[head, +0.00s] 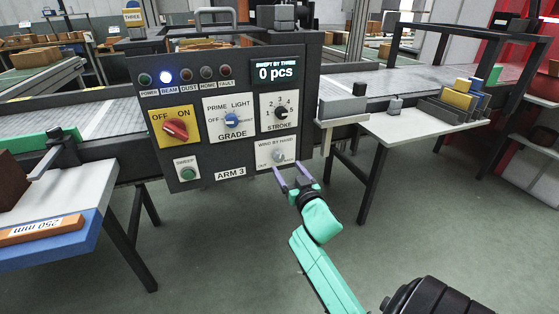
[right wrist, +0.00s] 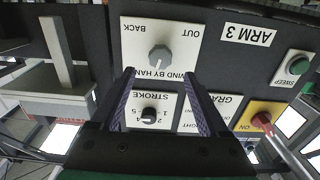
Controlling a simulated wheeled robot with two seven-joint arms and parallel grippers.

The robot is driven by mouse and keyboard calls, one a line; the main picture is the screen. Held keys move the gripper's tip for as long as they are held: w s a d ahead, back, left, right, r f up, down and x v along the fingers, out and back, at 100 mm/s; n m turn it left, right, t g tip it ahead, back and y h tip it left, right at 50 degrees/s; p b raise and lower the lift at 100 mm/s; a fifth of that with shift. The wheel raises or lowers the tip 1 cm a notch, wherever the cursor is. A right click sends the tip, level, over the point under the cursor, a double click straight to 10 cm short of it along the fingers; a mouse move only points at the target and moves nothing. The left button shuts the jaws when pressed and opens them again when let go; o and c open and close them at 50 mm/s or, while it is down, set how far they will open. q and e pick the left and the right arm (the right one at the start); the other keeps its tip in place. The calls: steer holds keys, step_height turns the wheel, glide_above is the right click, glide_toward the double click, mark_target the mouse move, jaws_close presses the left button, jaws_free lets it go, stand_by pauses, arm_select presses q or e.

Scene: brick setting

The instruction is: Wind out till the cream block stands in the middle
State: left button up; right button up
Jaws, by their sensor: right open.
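The dark ARM 3 panel (head: 215,100) has a small white WIND BY HAND plate (head: 291,149) at its lower right, with a round grey knob (head: 278,155). In the right wrist view the knob (right wrist: 160,58) is upside down, between OUT and BACK. My right gripper (head: 287,170) is open and empty just in front of the plate. In its wrist view, the fingertips (right wrist: 158,76) straddle the line to the knob, apart from it. I cannot make out a cream block for certain; a pale grey block (head: 343,109) is right of the panel. My left gripper is out of view.
The panel has a red OFF/ON switch (head: 176,128), a GRADE knob (head: 232,120), a STROKE knob (head: 281,112) and a green SWEEP button (head: 188,174). The display (head: 275,73) reads 0 pcs. A white side table (head: 420,125) bears yellow and blue blocks. The floor in front is clear.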

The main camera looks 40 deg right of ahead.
mark_target(279, 158)
steer(key=x, duration=0.7)
steer(key=shift+b, duration=0.35)
jaws_close()
steer(key=shift+n+p, duration=0.3)
steer(key=shift+n, duration=0.8)
steer(key=n, duration=0.2)
steer(key=shift+f+n+p, duration=0.1)
steer(key=shift+n+p, duration=0.25)
steer(key=shift+n, duration=0.05)
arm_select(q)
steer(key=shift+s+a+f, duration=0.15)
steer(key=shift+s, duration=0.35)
arm_select(e)
steer(key=shift+a, duration=0.1)
jaws_free()
